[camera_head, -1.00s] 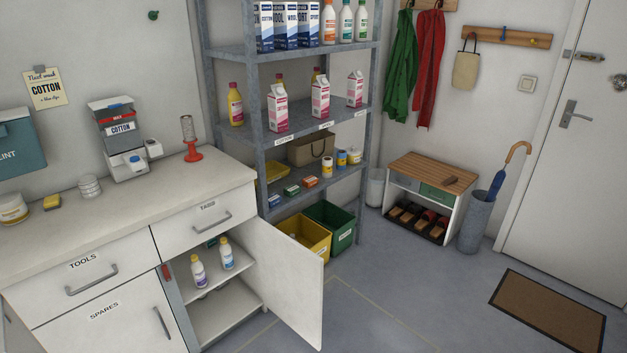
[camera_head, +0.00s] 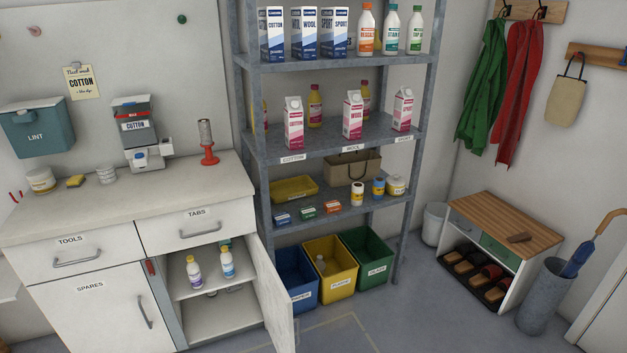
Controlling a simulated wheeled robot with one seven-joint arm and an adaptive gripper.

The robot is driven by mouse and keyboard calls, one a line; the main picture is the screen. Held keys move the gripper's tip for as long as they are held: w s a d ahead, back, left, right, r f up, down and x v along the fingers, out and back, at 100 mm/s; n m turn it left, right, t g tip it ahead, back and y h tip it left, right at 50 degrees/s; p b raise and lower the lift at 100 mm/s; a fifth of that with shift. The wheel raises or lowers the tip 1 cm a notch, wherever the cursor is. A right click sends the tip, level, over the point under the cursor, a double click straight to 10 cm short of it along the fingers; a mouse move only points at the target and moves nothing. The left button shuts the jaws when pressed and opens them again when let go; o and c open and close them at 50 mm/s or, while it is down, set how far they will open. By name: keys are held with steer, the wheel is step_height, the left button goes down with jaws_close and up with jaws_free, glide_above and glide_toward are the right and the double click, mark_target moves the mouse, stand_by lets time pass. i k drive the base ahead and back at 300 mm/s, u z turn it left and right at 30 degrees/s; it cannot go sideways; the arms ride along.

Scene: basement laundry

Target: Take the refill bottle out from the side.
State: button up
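No label that I can read says refill. Yellow bottles with red caps stand on the middle shelf behind the cartons: one (camera_head: 315,106) between the left and middle cartons, another (camera_head: 365,97) partly hidden by the middle carton, and a third mostly behind the left post. The pink and white cartons (camera_head: 293,124), (camera_head: 353,116) and (camera_head: 403,110) stand along that shelf's front edge. Two white bottles, one with a purple label (camera_head: 194,273) and one with a blue label (camera_head: 227,263), stand upright in the open cabinet. My gripper is not in view.
The grey shelf rack (camera_head: 340,139) stands right of the counter (camera_head: 110,205). The open cabinet door (camera_head: 273,294) juts out before the blue bin (camera_head: 297,281). Yellow (camera_head: 337,285) and green (camera_head: 377,268) bins stand beside it. Floor is clear in front right, before the shoe bench (camera_head: 520,227).

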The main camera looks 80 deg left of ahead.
mark_target(226, 259)
steer(key=i, duration=1.8)
steer(key=u, duration=4.4)
steer(key=i, duration=1.75)
steer(key=z, duration=0.5)
